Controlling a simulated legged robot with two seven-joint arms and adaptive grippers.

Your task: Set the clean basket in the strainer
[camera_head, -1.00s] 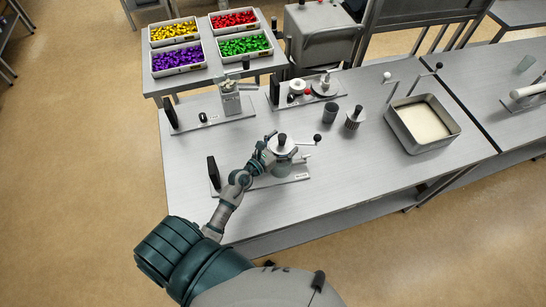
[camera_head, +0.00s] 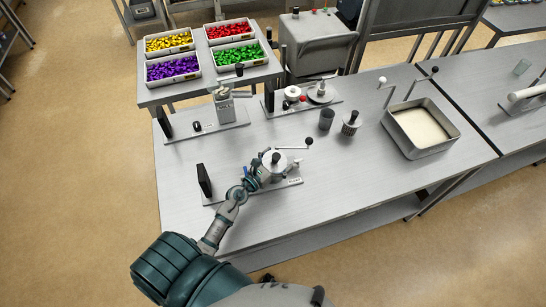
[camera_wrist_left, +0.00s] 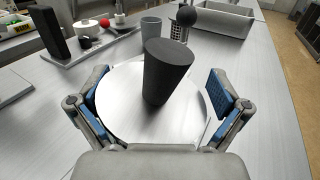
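The slotted basket (camera_head: 350,124), with a dark knob-like top, stands upright on the bench; part of it shows in the left wrist view (camera_wrist_left: 180,36). The strainer seems to be the station on a flat base plate (camera_head: 294,183) with a crank and black ball. A round metal lid (camera_head: 282,159) with a tapered black knob (camera_wrist_left: 168,72) is over it and hides its inside. My right gripper is not in view.
A grey cup (camera_head: 326,119) stands beside the basket. A rectangular basin (camera_head: 422,128) with pale contents is at the right. Two other stations on plates (camera_head: 206,130) and (camera_head: 322,97) are behind. Bins of coloured pieces (camera_head: 236,57) are at the back left. The front right bench is clear.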

